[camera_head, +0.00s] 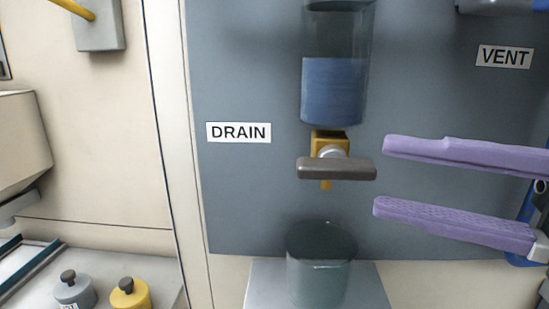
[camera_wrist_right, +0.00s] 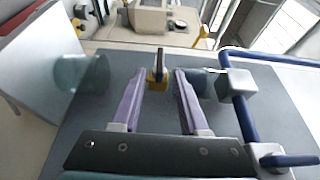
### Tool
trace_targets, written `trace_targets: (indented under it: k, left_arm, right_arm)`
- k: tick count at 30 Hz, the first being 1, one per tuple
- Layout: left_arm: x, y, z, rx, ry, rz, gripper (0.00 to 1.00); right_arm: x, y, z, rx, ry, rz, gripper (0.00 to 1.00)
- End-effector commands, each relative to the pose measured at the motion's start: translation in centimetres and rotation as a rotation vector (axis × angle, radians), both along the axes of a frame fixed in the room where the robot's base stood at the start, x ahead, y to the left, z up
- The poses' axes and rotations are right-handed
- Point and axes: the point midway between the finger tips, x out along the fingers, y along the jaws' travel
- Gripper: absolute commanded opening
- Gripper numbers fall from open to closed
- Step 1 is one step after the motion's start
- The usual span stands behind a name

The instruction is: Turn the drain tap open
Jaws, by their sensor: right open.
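The drain tap has a dark grey bar handle (camera_head: 325,169) lying level across a brass body (camera_head: 326,138), right of the DRAIN label (camera_head: 238,132). My right gripper (camera_head: 381,176) is open, with one purple finger above the handle's height and one below. The fingertips are just right of the handle's right end in the head view. In the right wrist view the handle (camera_wrist_right: 159,60) shows edge-on, centred in the gap beyond the fingertips (camera_wrist_right: 159,76). I see no contact. My left gripper is not in view.
A clear cylinder (camera_head: 332,90) with blue liquid hangs above the tap. An open grey-green cup (camera_head: 320,280) stands below it on a ledge (camera_head: 262,285). A VENT label (camera_head: 505,57) is at upper right. Blue pipework (camera_wrist_right: 245,118) runs right of the fingers in the wrist view.

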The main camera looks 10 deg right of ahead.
Motion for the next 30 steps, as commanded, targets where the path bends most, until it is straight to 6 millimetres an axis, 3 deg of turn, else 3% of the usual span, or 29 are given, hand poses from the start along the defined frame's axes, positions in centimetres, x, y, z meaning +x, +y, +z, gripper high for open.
trace_targets:
  k: [9,21,30]
  left_arm:
    - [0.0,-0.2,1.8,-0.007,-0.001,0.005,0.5]
    - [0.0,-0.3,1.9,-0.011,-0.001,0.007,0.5]
    - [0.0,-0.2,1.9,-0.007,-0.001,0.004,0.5]
  right_arm:
    - [3.2,4.1,0.2,0.0,-0.001,0.001,0.44]
    - [3.7,4.8,0.0,-0.003,0.0,0.001,0.43]
    - [3.7,4.8,0.0,-0.003,0.0,0.001,0.09]
